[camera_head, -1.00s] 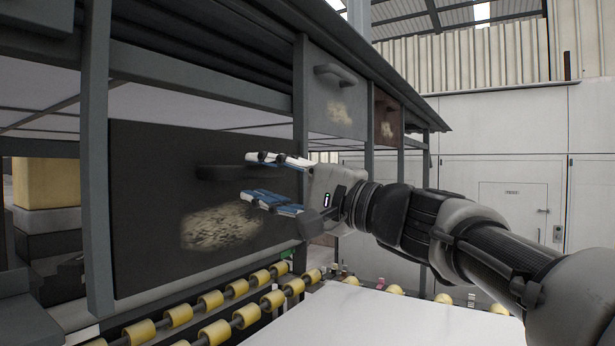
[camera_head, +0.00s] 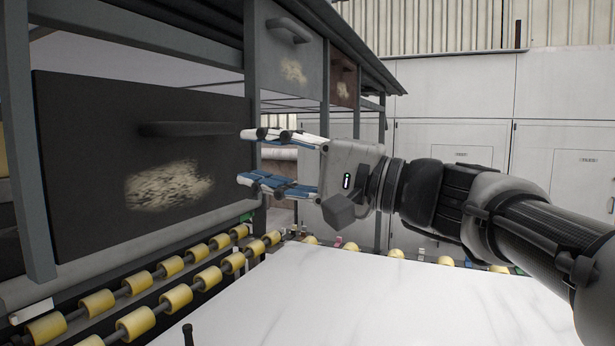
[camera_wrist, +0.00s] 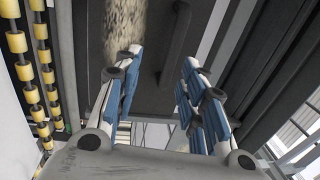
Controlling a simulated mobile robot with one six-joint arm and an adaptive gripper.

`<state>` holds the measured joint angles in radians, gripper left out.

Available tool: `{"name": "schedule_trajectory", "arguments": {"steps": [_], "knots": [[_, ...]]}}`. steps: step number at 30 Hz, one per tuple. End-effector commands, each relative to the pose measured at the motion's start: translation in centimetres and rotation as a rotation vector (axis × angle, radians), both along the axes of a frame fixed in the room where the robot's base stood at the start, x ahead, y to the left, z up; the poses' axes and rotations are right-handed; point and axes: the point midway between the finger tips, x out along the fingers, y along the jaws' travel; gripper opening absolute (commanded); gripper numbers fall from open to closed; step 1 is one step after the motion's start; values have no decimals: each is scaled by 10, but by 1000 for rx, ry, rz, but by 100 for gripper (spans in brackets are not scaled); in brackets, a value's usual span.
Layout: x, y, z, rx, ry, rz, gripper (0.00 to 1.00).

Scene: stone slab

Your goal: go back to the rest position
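My gripper (camera_head: 262,160) is open and empty in the head view, its blue-and-white fingers pointing left toward a dark panel (camera_head: 90,200) with a handle. The fingers are spread one above the other, with a gap between them. In the wrist view my gripper (camera_wrist: 155,85) also shows its fingers apart, with nothing between them. The panel's dark handle (camera_head: 190,129) is just left of the upper fingertip in the head view; I cannot tell whether they touch. The handle also shows beyond the fingers in the wrist view (camera_wrist: 178,45).
A white stone slab (camera_head: 310,300) lies below my arm. Yellow rollers (camera_head: 175,297) run along its left side. A grey panel with a handle (camera_head: 285,60) and a rusty one (camera_head: 343,82) stand farther back. White wall cabinets (camera_head: 450,90) are behind. The space above the slab is open.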

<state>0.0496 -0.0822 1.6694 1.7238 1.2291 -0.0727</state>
Motion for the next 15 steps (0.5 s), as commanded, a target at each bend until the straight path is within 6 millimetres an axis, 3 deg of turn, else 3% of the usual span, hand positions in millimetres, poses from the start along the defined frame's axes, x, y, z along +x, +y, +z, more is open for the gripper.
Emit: {"name": "schedule_trajectory", "arguments": {"steps": [2, 5, 8, 11, 15], "knots": [[-12, 3, -28, -90, 20, -10, 38], [-35, 2, -86, -277, 57, -30, 38], [-65, -11, -156, -503, 92, -51, 38], [-96, -35, -223, -731, 113, -67, 38], [-141, -84, -308, -1053, 120, -80, 38]]}}
